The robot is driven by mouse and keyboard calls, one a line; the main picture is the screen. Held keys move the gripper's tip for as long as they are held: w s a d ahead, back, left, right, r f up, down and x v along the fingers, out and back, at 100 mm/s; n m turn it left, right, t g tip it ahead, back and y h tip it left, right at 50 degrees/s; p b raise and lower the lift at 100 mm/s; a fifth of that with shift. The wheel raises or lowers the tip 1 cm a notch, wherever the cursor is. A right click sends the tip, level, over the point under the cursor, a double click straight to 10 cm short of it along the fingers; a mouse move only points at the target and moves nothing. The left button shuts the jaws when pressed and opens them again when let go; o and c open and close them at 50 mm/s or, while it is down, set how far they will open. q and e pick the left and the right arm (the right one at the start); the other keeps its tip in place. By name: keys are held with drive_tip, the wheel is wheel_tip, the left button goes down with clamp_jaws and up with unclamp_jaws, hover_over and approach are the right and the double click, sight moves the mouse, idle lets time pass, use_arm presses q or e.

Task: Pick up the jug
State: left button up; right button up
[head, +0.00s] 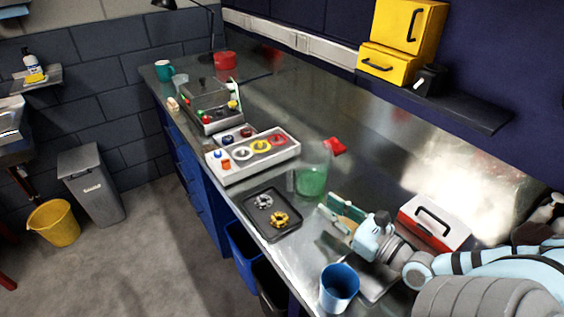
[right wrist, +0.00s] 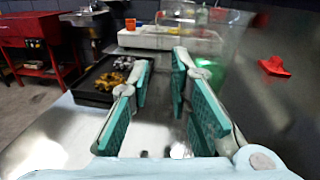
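The clear jug (head: 311,178) with green liquid in its lower part stands upright on the metal bench, right of the black tray. In the right wrist view the jug (right wrist: 214,66) is ahead and to the right, partly behind the right finger. My right gripper (head: 336,213) is open, its green-padded fingers low over the bench on the near side of the jug, apart from it. In the right wrist view the space between the fingers (right wrist: 160,72) is empty. My left gripper is not in view.
The black tray (head: 255,228) with silver and gold gear-like parts lies just left of the jug. A white parts box (head: 228,174) stands behind it. A red piece (head: 334,146) lies beyond the jug. A blue cup (head: 339,288) and a red-white case (head: 432,226) stand near my right arm.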

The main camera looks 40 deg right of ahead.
sight(290, 189)
drive_tip(key=shift+w+a, duration=0.1)
drive_tip(key=shift+w, duration=0.15)
drive_tip(key=w, duration=0.1)
drive_tip(key=w+b, duration=0.1)
drive_tip(key=w, duration=0.1)
drive_tip(key=w+b, duration=0.1)
drive_tip(key=w, duration=0.1)
drive_tip(key=shift+a+r, duration=0.1)
drive_tip(key=shift+a, duration=0.15)
drive_tip(key=w, duration=0.5)
drive_tip(key=w+a, duration=0.1)
drive_tip(key=w, duration=0.2)
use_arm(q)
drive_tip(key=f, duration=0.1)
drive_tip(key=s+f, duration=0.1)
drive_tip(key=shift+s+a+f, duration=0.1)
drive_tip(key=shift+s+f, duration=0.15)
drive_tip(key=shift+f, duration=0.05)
use_arm(e)
drive_tip(key=shift+w, duration=0.4)
drive_tip(key=shift+s, duration=0.1)
clamp_jaws()
